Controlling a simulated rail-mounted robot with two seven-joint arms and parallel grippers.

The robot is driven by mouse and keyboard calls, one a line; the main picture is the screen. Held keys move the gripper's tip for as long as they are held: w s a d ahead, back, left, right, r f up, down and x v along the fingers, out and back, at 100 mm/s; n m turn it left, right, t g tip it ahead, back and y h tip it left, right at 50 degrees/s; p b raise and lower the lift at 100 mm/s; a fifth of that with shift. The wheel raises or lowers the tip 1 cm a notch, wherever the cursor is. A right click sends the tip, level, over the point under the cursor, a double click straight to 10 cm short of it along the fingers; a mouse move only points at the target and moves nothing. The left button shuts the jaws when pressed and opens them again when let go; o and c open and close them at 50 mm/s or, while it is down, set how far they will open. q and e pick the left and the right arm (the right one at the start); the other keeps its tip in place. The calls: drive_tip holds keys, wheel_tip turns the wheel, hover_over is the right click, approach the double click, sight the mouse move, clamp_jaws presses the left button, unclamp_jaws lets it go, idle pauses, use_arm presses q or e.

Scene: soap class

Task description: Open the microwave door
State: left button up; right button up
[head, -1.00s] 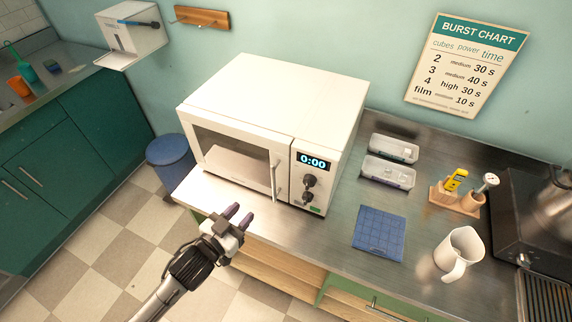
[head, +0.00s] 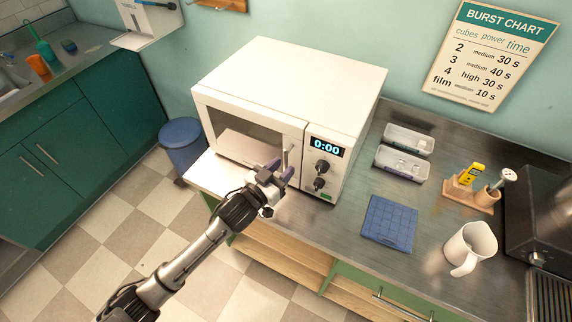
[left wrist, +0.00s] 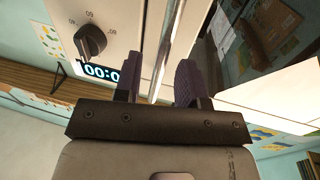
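The white microwave (head: 295,82) stands on the counter with its door (head: 235,147) closed. Its upright door handle (head: 286,155) sits at the door's right edge, beside the control panel (head: 322,165) with dials and a 0:00 display. My left gripper (head: 281,168) is at the handle, its dark purple fingers hiding the lower part. In the left wrist view the handle (left wrist: 168,50) runs between the two fingers, with a gap visible on each side, so the gripper (left wrist: 160,62) is open around or just in front of it. My right gripper is not in view.
Two clear trays (head: 402,164), a blue mat (head: 389,223), a white jug (head: 471,248) and a wooden holder (head: 470,192) stand right of the microwave. A blue bin (head: 183,145) stands on the floor at left. The floor before the door is clear.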

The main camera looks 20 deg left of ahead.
use_arm(q)
drive_tip(key=shift+x, duration=1)
clamp_jaws()
